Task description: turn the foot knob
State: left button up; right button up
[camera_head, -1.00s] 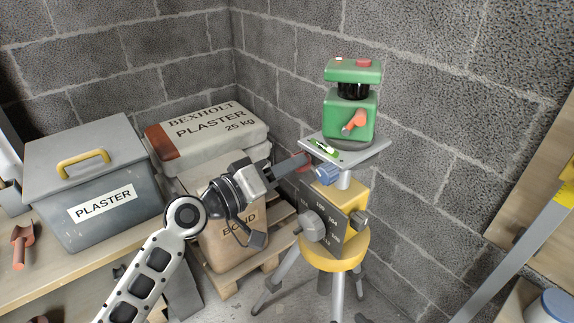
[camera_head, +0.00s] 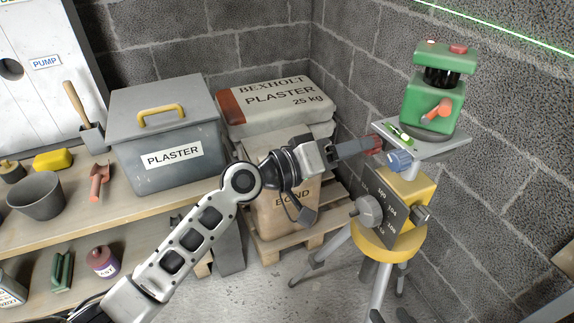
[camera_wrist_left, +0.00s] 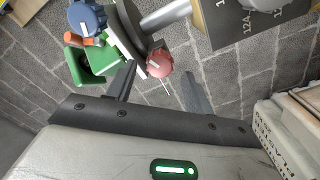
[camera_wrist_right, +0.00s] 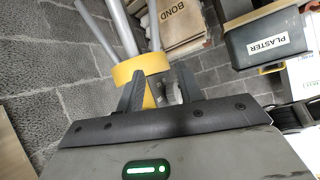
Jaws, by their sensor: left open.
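A red foot knob (camera_head: 376,142) sits under the near left edge of the grey levelling plate (camera_head: 440,147); it also shows in the left wrist view (camera_wrist_left: 159,60). A blue knob (camera_head: 399,161) is beside it, also in the left wrist view (camera_wrist_left: 87,18). The green laser level (camera_head: 432,100) with an orange lever (camera_head: 437,110) stands on the plate. My left gripper (camera_head: 368,146) is open at the red knob, which appears between its fingertips in the left wrist view; contact cannot be told. My right gripper (camera_wrist_right: 160,82) is open and empty, facing the yellow tripod collar (camera_wrist_right: 142,70).
The yellow tripod head (camera_head: 408,194) has a grey side knob (camera_head: 368,211) and dial plate. Plaster bags (camera_head: 277,104) on a pallet stand behind my left arm. A bench with a grey plaster box (camera_head: 168,135) and tools is at left. A green line (camera_head: 500,27) crosses the wall.

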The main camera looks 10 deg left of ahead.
pick_arm(q)
jog(key=b+v, duration=0.2)
jog(key=v, duration=1.2)
jog(key=shift+s+a+b, duration=0.15)
jog(key=shift+a+b, duration=0.05)
jog(key=shift+b, duration=0.2)
pick_arm(e)
jog(key=shift+f, duration=0.45)
pick_arm(q)
jog(key=s+a+f+y+p, duration=0.2)
jog(key=s+f+y+p, duration=0.2)
jog(key=f, duration=0.4)
jog(key=s+a+f+m+y+p, duration=0.1)
jog(key=s+a+f+y+p, duration=0.1)
jog(key=s+f+y+p, duration=0.2)
jog(key=s+f+y, duration=0.3)
jog(key=s+f, duration=0.1)
jog(key=f, duration=0.1)
jog(key=shift+s+t, duration=0.2)
jog(key=shift+t, duration=0.2)
pick_arm(e)
jog(key=r, duration=0.2)
jog(key=shift+d+r+g, duration=0.25)
jog(key=shift+r+g, duration=0.05)
jog(key=shift+r, duration=0.05)
pick_arm(q)
jog(key=shift+f, duration=0.1)
jog(key=shift+c, duration=0.3)
pick_arm(e)
jog(key=shift+s, duration=0.15)
